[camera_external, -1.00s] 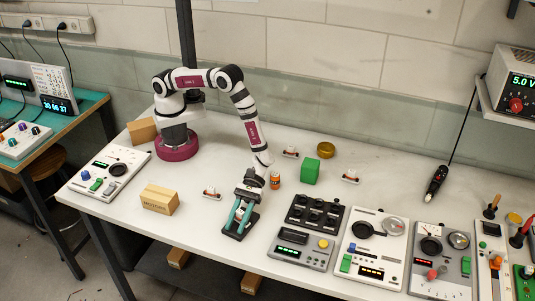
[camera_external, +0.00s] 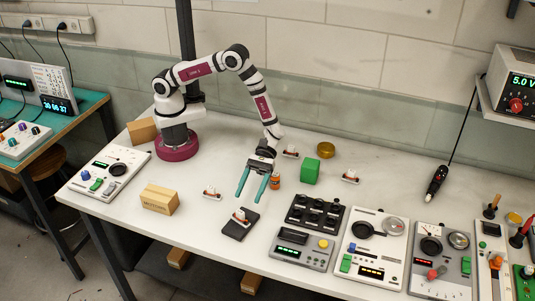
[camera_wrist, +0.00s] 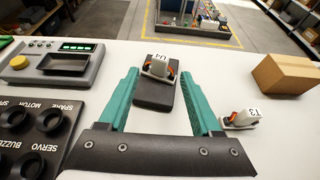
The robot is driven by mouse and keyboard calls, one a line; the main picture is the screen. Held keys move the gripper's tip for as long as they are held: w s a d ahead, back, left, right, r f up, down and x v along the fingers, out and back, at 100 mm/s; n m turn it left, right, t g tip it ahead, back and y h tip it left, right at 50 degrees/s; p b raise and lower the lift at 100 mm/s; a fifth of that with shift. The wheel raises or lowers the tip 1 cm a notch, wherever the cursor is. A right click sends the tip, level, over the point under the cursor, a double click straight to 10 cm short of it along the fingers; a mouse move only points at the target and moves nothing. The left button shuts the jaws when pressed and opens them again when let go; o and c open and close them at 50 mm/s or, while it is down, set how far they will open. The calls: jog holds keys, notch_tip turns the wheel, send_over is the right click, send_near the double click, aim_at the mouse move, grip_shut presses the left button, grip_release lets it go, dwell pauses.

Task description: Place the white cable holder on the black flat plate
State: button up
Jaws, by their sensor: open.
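A white cable holder (camera_external: 241,216) with an orange-red part sits on the black flat plate (camera_external: 236,231). In the wrist view this holder (camera_wrist: 158,68), labelled U4, rests near the far end of the plate (camera_wrist: 153,97). My gripper (camera_external: 251,198) has long teal fingers, spread apart with nothing between them. It hangs above and behind the plate in the external view, apart from the holder. In the wrist view its fingertips (camera_wrist: 159,75) frame the holder and plate from either side.
Other white holders stand on the table: one at left (camera_external: 211,194), labelled T3 in the wrist view (camera_wrist: 240,121), one behind (camera_external: 290,152) and one at right (camera_external: 350,177).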

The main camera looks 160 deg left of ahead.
jog(key=shift+s+a+r, duration=0.25)
jog(key=shift+s+a, duration=0.25)
jog(key=s+d+r+m+g+y, duration=0.2)
jog(key=s+d+r+m+g, duration=0.8)
jog(key=s+d+r+m, duration=0.55)
jog(key=s+a+m+y, duration=0.4)
jog(key=s+m+y, duration=0.5)
jog(key=m, duration=0.8)
jog(key=s, duration=0.3)
jog(key=shift+s+a+r+t+y, duration=0.2)
jog(key=shift+s+t+y, duration=0.1)
jog(key=shift+y, duration=0.1)
